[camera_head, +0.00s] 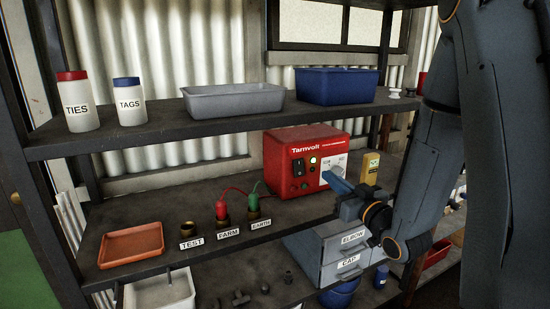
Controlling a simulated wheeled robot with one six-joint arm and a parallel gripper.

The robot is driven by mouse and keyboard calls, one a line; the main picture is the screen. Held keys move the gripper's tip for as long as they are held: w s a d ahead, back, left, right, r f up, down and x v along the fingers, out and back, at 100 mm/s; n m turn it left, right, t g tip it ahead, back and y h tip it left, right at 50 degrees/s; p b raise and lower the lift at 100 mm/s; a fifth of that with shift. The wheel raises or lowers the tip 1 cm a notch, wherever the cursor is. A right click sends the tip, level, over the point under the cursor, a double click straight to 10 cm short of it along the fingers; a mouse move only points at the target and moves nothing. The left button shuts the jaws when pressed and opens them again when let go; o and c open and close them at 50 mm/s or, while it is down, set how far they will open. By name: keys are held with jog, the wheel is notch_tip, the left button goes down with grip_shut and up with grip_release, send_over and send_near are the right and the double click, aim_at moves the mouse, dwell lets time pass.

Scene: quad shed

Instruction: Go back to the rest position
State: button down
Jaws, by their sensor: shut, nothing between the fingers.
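My gripper (338,183) is at the right of the middle shelf, in front of the red Tarnvolt box (283,158). Its blue fingers are shut with nothing between them. The fingertips overlap the lower part of the box's white panel (334,164); I cannot tell whether they touch it. They hide part of that panel. A small light shows on the box beside a black switch (299,168). A red plug (221,209) stands in the FARM socket and a green plug (253,200) in the EARTH socket. The TEST socket (188,228) is empty.
The upper shelf holds TIES (78,105) and TAGS (129,105) jars, a grey tray (232,104) and a blue bin (337,90). An orange tray (130,246) is at left. ELBOW and CAP drawers (335,256) sit below my gripper. A yellow-brown container (369,167) stands right of the box.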

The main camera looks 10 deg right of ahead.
jog(key=s+d+f+m+g+h, duration=0.1)
jog(key=s+f+g+h, duration=0.2)
jog(key=f+g, duration=0.25)
jog(key=s+f+m+g+h, duration=0.1)
jog(key=s+f+g+h, duration=0.25)
jog(key=f, duration=0.25)
jog(key=s+a+m+g, duration=0.1)
jog(key=s+g, duration=0.3)
jog(key=s, duration=0.5)
jog(key=s+a+f+g, duration=0.1)
jog(key=s+a+g, duration=0.2)
jog(key=s, duration=0.6)
jog(key=shift+f+m+g, duration=0.15)
jog(key=shift+m+g, duration=0.25)
jog(key=shift+g, duration=0.2)
jog(key=shift+a, duration=0.1)
